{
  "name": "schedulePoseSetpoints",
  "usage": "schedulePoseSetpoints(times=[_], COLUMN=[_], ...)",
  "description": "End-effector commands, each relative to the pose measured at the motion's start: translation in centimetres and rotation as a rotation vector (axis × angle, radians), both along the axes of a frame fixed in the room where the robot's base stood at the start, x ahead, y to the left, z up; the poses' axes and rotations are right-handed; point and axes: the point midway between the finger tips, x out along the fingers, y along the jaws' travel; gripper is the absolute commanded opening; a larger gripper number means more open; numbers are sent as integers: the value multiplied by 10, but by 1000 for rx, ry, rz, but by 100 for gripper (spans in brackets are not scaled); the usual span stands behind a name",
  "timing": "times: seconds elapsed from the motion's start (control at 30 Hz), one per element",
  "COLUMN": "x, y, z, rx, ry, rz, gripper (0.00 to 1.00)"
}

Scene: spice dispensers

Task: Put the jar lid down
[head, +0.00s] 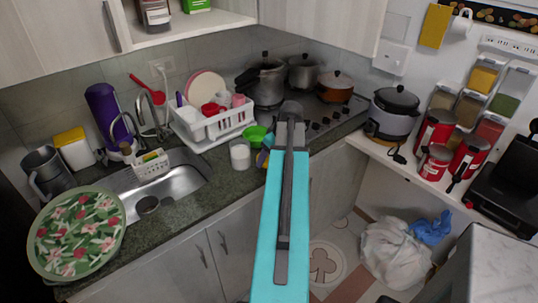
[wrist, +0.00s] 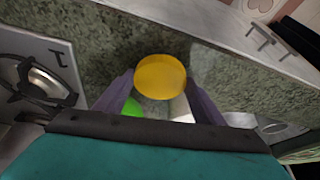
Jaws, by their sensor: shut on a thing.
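The jar lid (wrist: 160,76) is a round yellow-orange disc between the two purple fingers of my gripper (wrist: 160,88) in the wrist view. My gripper is shut on it, above the green-grey counter. A pale jar (head: 240,154) stands on the counter left of my teal arm in the head view. A whitish thing, perhaps this jar, shows partly below the lid in the wrist view (wrist: 181,108). In the head view my arm hides most of the gripper, and I cannot clearly make out the lid there.
A green bowl (head: 256,137) stands beside the pale jar. The dish rack (head: 215,130) is behind, the sink (head: 175,185) to the left, and the stove (head: 330,112) with pots behind right. A strip of counter (head: 215,195) in front of the jar is clear up to the front edge.

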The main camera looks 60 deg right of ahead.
Motion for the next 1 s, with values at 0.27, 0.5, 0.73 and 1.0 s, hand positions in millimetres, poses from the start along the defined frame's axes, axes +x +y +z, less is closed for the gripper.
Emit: schedulePoseSetpoints(times=[0.27,0.5,0.73,1.0], x=[0,0,0,0], y=[0,0,0,0], z=[-2,-6,-5,-3], rx=[-1,-1,-1,-1], ry=[-1,-1,0,0], rz=[0,-1,-1,-1], gripper=[43,43,82,82])
